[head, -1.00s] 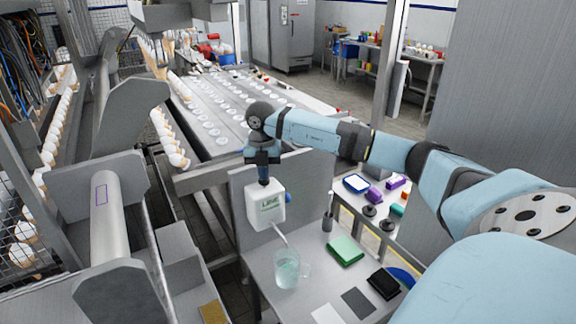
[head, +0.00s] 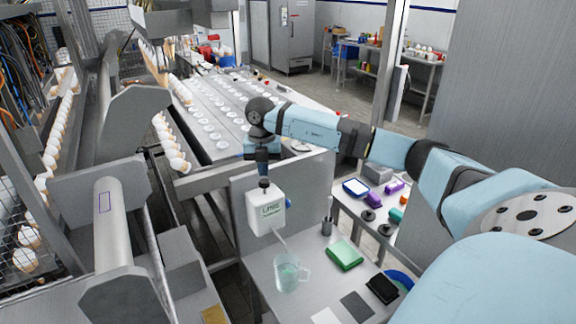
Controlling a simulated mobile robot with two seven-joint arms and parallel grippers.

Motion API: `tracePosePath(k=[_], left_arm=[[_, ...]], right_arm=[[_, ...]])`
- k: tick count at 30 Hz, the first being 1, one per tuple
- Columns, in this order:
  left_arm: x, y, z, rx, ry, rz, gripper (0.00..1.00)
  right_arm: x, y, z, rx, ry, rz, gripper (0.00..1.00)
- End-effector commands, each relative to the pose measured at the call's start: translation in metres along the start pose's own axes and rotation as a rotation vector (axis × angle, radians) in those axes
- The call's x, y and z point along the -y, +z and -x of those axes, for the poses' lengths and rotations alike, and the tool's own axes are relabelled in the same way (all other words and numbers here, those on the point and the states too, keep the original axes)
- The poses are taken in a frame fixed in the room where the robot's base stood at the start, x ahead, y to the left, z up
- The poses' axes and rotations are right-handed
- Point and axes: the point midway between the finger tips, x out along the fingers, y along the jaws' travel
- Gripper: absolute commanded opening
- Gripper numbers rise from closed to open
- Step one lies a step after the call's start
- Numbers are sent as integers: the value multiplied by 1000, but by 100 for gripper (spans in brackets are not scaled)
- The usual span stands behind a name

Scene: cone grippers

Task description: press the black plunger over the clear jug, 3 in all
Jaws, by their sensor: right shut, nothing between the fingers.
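The white dispenser (head: 266,212) with a green label is mounted on the grey upright panel. Its black plunger (head: 264,183) stands up from its top. A pale spout slopes down from it toward the clear jug (head: 287,277), which stands on the steel table with pale greenish liquid in it. My right gripper (head: 262,167) is shut and empty, pointing down directly above the plunger. I cannot tell whether its tips touch the plunger or are just above it. My left gripper is not in view.
The steel table (head: 283,309) also holds a green pad (head: 344,254), a black item (head: 382,288), and flat grey and white pieces. A side shelf with small items is at right. An egg conveyor runs at left.

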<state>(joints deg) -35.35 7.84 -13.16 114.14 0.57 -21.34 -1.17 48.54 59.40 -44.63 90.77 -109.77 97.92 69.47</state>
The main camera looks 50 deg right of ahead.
Motion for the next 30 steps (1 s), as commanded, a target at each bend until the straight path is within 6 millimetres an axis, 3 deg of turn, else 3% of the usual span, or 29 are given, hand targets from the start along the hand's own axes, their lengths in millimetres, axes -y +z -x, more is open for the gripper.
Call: tracePosePath(k=[13, 30], left_arm=[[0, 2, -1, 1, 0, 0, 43], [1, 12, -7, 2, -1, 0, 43]], right_arm=[[0, 0, -2, 0, 0, 0, 0], [0, 0, -22, 0, 1, 0, 0]])
